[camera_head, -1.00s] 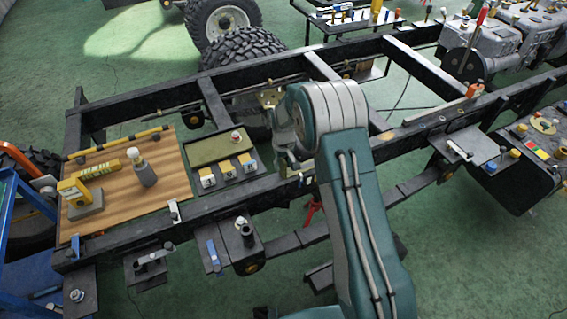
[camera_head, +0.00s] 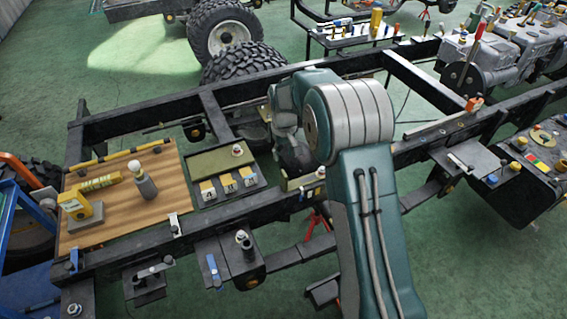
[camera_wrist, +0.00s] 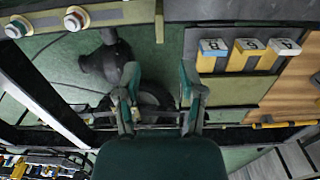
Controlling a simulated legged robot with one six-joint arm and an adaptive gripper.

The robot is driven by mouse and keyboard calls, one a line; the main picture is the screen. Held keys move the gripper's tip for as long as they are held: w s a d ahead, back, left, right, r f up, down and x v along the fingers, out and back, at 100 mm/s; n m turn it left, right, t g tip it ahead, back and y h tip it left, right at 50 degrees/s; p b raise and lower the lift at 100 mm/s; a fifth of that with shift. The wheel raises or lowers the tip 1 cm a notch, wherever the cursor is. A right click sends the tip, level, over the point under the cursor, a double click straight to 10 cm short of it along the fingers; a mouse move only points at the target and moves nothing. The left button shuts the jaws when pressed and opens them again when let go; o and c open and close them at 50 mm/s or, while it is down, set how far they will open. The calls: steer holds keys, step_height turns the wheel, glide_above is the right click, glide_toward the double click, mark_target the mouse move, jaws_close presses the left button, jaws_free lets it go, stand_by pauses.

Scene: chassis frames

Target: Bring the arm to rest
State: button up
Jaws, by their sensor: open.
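My teal arm stands bent in the head view, its large grey-banded elbow joint (camera_head: 350,118) above the black chassis frame. The forearm runs behind that joint, and my gripper is mostly hidden by the arm there. In the wrist view my gripper (camera_wrist: 159,78) is open, with its two teal fingers apart and nothing between them. Behind the fingers show a dark rounded part and the green floor. The gripper appears to be over an opening in the frame, to one side of the lettered blocks (camera_wrist: 248,46).
The chassis frame's near rail (camera_head: 190,233) carries brackets and clamps. A tool table (camera_head: 345,42) stands behind. Green floor is open at front right.

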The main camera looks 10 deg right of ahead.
steer(key=shift+r, duration=0.3)
steer(key=s+d+r+m+t, duration=0.1)
steer(key=s+d+r, duration=0.1)
steer(key=s+r, duration=0.6)
steer(key=s+d+r+m+t, duration=0.1)
steer(key=s+d+r+t, duration=0.1)
steer(key=s+r, duration=0.6)
steer(key=s+d+r+t, duration=0.1)
steer(key=s+r, duration=0.1)
steer(key=s, duration=0.7)
steer(key=s+d+r+m+t, duration=0.1)
steer(key=s+d+r, duration=0.1)
steer(key=s, duration=0.7)
steer(key=shift+s+d+r+m+t, duration=0.2)
steer(key=shift+s+d+m+t, duration=0.05)
steer(key=shift+m+t, duration=0.05)
steer(key=shift+a, duration=0.1)
